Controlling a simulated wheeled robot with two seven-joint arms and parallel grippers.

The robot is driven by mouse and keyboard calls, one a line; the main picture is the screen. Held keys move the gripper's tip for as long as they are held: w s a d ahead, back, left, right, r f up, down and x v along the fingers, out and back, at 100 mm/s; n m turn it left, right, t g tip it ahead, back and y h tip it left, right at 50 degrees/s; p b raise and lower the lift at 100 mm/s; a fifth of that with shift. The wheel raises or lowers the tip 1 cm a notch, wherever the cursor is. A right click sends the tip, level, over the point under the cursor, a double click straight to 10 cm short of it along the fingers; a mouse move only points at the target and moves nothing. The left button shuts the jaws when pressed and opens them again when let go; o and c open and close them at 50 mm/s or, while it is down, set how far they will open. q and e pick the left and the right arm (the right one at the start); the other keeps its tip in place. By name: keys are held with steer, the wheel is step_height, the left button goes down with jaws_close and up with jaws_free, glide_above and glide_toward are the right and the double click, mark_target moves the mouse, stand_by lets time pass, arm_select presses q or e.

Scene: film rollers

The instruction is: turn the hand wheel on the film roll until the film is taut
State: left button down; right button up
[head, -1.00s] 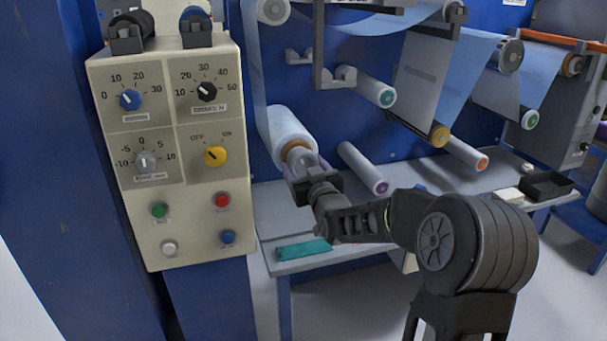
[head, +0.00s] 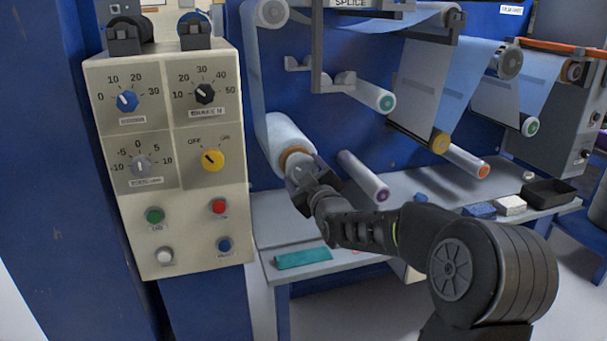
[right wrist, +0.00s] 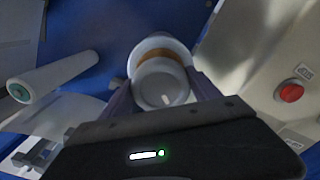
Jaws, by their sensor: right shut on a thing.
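The film roll (head: 285,133) is a white cylinder on the blue machine wall in the head view, with a tan core ring at its near end. The pale hand wheel (head: 296,166) sits in front of that ring; it also shows in the right wrist view (right wrist: 163,84), round with a small white mark on its face. My right gripper (head: 306,178) is shut on the hand wheel, its fingers (right wrist: 165,92) on either side of the rim. The film (head: 254,75) runs from the roll up to an upper roller (head: 271,13). My left gripper is not in view.
A beige control panel (head: 190,244) with knobs and buttons stands close left of the roll. A purple-ended roller (head: 364,178) juts out to the right of my gripper. A shelf (head: 262,228) below holds a teal item (head: 303,258), sponge-like blocks and a black tray (head: 549,192).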

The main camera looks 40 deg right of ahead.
steer(key=o, duration=1.4)
steer(key=shift+s, duration=0.1)
steer(key=v, duration=0.7)
steer(key=shift+s+a+p, duration=0.15)
steer(key=shift+s+p, duration=0.1)
steer(key=shift+p, duration=0.15)
